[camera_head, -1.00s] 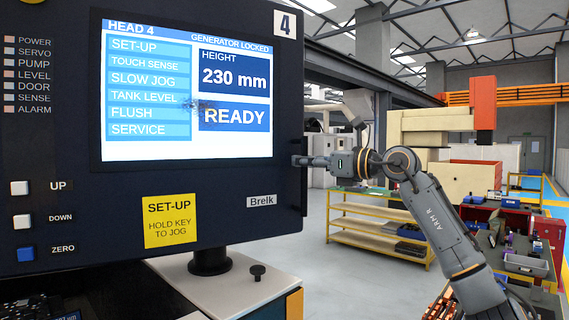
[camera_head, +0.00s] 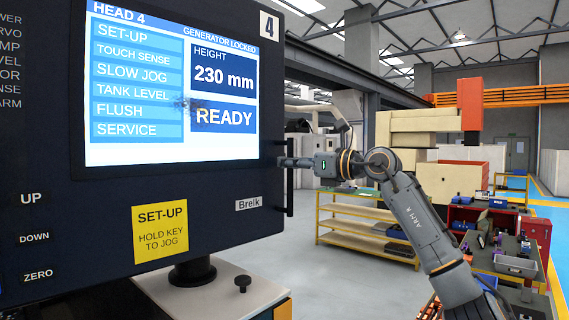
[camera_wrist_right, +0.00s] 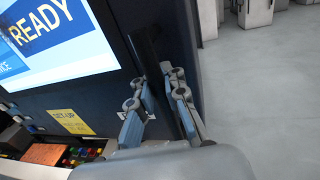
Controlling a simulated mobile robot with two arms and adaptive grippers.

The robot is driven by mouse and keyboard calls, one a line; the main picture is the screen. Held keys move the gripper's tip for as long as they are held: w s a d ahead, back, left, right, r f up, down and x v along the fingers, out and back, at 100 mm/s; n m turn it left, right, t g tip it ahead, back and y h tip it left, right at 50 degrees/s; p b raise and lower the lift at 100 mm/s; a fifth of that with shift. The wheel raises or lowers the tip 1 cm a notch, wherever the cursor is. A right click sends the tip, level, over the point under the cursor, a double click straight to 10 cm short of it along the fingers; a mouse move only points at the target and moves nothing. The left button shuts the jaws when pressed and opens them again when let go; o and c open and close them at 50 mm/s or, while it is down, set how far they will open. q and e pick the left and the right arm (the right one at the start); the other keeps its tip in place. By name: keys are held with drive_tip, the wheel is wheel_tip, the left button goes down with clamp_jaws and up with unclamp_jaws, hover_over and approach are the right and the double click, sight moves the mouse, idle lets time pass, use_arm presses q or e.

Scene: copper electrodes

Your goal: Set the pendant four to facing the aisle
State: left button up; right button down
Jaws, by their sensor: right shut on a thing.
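Pendant four (camera_head: 110,220) fills the left half of the head view, a dark box with a lit screen (camera_head: 170,90) reading HEAD 4, 230 mm and READY. Its face is seen at a slant. A black upright bar handle (camera_head: 290,195) stands off its right edge. My right gripper (camera_head: 283,162) reaches this handle from the right. In the right wrist view my gripper (camera_wrist_right: 160,85) has its fingers on both sides of the black handle (camera_wrist_right: 146,42) and is shut on it. My left gripper is not in view.
Behind my right arm stand a yellow shelf cart (camera_head: 367,235) and a bench with grey bins (camera_head: 516,265). The floor between pendant and cart is clear.

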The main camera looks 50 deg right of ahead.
drive_tip(key=c, duration=1.3)
unclamp_jaws()
drive_tip(key=shift+s+d+r, duration=0.15)
drive_tip(key=shift+s+d, duration=0.1)
drive_tip(key=shift+d, duration=0.1)
drive_tip(key=shift+c, duration=0.2)
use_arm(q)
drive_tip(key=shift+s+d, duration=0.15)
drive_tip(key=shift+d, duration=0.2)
use_arm(e)
drive_tip(key=shift+s+d, duration=0.1)
drive_tip(key=shift+s, duration=0.05)
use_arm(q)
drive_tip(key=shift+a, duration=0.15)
use_arm(e)
drive_tip(key=v, duration=1.2)
